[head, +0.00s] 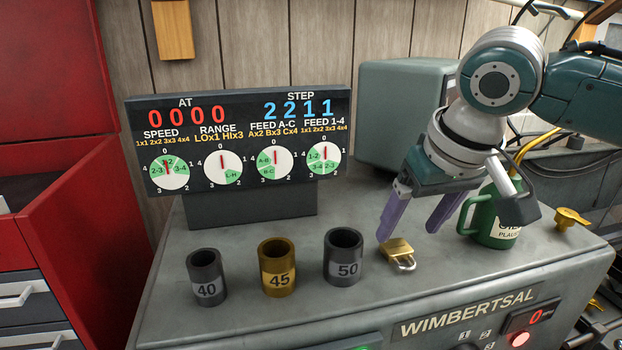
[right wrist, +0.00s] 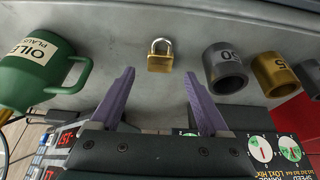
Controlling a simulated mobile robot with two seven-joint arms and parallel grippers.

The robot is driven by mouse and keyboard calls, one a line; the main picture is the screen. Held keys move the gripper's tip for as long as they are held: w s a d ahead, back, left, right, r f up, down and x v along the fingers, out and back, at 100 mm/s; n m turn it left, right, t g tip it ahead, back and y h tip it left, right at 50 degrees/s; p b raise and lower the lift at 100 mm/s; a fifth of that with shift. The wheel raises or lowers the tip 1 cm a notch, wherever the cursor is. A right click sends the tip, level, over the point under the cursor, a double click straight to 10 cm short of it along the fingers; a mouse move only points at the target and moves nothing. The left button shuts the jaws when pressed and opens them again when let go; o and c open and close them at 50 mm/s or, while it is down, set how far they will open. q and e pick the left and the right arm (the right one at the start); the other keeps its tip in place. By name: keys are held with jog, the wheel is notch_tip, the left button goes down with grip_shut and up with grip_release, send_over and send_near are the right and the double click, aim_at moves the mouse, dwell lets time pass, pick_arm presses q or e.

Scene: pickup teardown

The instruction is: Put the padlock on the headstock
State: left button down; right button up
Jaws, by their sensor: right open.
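A small brass padlock (head: 398,249) with a silver shackle lies on the grey top of the headstock (head: 300,298), right of the socket marked 50. It also shows in the right wrist view (right wrist: 160,62), beyond the fingertips and roughly between them. My right gripper (head: 408,238) is open, with its two purple fingers pointing down just above and behind the padlock. In the right wrist view the open fingers (right wrist: 158,75) have nothing between them. My left gripper is not in view.
Three sockets, marked 40 (head: 207,277), 45 (head: 277,267) and 50 (head: 343,257), stand in a row left of the padlock. A green oil mug (head: 490,215) stands close to its right. A dial display panel (head: 240,140) stands behind. Free room lies along the front of the top.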

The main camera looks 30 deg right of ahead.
jog(key=d+b+v, duration=0.1)
jog(key=v, duration=0.6)
jog(key=s+a+f+n+y, duration=0.2)
jog(key=s+a+f+n, duration=0.2)
jog(key=s+a+f, duration=0.7)
jog(key=s+f, duration=0.2)
jog(key=s, duration=0.5)
jog(key=shift+s+a+n+g+h, duration=0.2)
jog(key=shift+a+n+g+h, duration=0.1)
jog(key=shift+a+g, duration=0.1)
